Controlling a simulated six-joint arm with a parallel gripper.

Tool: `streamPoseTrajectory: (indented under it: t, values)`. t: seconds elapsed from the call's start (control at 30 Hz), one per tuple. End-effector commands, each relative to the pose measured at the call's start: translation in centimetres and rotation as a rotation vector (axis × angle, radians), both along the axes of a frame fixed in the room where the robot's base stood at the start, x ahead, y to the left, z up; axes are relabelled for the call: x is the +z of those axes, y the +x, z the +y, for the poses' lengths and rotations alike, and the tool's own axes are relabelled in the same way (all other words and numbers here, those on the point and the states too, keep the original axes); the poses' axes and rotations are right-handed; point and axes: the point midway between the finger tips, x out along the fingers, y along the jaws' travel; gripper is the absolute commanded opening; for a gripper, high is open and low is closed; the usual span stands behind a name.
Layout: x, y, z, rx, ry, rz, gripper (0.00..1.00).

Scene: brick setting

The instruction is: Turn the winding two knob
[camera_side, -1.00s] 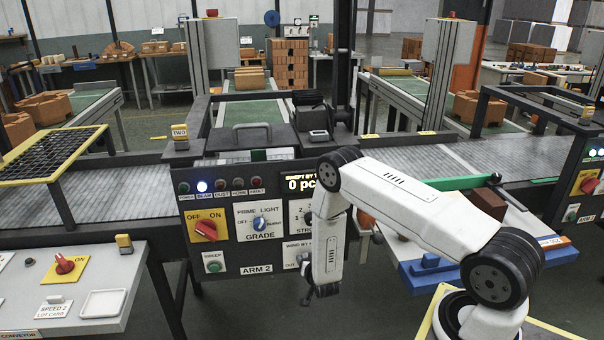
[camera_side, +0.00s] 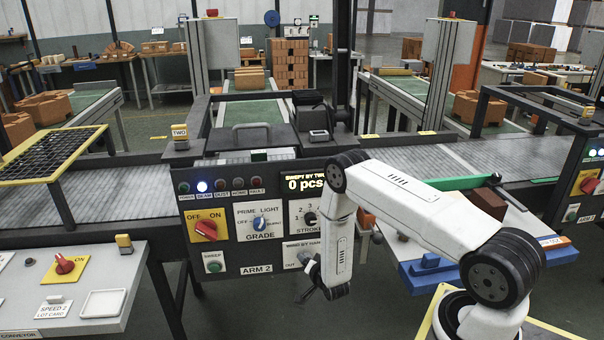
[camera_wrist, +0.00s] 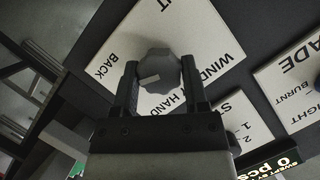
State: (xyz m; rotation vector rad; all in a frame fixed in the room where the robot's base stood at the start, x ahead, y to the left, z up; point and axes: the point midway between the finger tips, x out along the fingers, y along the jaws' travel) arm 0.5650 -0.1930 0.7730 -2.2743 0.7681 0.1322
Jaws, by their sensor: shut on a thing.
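The winding knob is a grey, lobed knob (camera_wrist: 158,70) on a white plate (camera_wrist: 160,30) lettered with "WIND" and "HAND" in the wrist view. It has a pale mark on its left side. My gripper (camera_wrist: 159,66) is shut on the knob, one finger on each side of it. In the side view my gripper (camera_side: 312,272) reaches the lower right of the ARM 2 panel (camera_side: 222,250), at the "WIND BY HAND" plate (camera_side: 298,246). The knob is small there and partly hidden by the gripper.
The panel also carries a red OFF/ON switch (camera_side: 205,229), a blue GRADE knob (camera_side: 260,222), a STROKE dial (camera_side: 309,218) and a green SWEEP button (camera_side: 214,267). A display (camera_side: 305,183) reads 0 pcs. A blue-edged table (camera_side: 430,278) stands to the right.

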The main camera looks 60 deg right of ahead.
Motion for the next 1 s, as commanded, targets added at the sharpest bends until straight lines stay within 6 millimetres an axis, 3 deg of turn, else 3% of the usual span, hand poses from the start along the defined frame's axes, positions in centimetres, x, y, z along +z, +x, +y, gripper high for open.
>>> streamPoseTrajectory:
  t: [1.0]
  values:
    - [-0.45, -0.22, -0.17, -0.002, 0.68, -0.684, 0.0]
